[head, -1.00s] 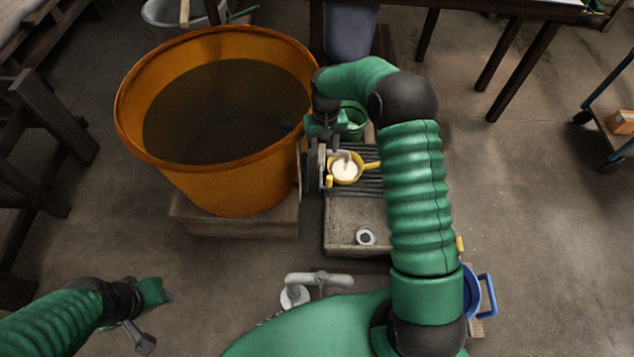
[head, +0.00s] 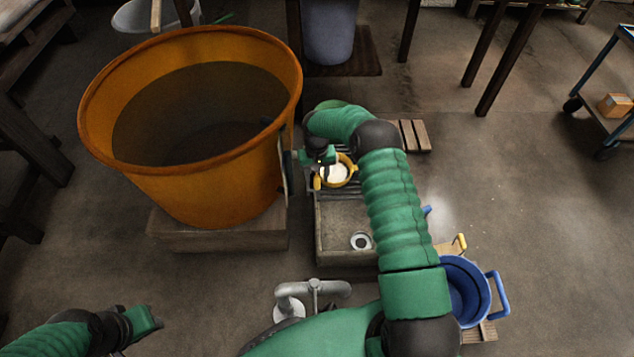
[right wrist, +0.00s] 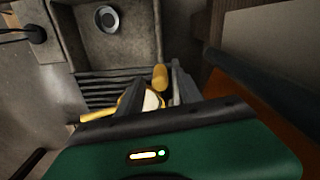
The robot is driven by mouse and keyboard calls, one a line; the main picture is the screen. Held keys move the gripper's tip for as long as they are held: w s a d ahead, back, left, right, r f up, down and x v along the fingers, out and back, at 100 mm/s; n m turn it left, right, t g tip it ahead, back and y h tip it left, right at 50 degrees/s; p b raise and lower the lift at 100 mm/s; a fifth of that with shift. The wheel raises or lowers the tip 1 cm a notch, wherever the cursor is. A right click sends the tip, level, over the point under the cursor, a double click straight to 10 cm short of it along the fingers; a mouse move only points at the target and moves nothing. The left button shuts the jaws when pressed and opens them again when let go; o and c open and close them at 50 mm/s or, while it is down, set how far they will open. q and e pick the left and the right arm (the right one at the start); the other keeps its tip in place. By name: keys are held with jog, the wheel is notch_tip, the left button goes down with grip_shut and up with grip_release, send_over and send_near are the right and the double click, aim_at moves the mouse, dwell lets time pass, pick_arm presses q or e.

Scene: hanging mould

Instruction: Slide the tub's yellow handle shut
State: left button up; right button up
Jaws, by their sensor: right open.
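The large orange tub (head: 215,185) stands at the left in the head view, with dark contents inside. The yellow handle (head: 317,183) is a small upright-looking piece by the tub's right side. In the right wrist view the yellow handle (right wrist: 160,78) shows between the fingers of my right gripper (right wrist: 157,88), which are apart; I cannot tell whether they touch it. My right gripper (head: 320,157) hides part of the tub's outlet in the head view. A yellow bowl (head: 350,165) with white contents is just beside it. My left gripper (head: 145,318) is far off at lower left, its jaws unclear.
A grey sink (head: 340,222) with a slatted rack and drain lies right of the tub. A grey pipe fitting (head: 312,290) stands in front of it. A blue bucket (head: 468,290) is at lower right. The floor farther right is mostly clear.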

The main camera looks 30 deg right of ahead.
jog(key=shift+a+f, duration=0.1)
jog(key=shift+f, duration=0.3)
grip_shut()
dwell(1.2)
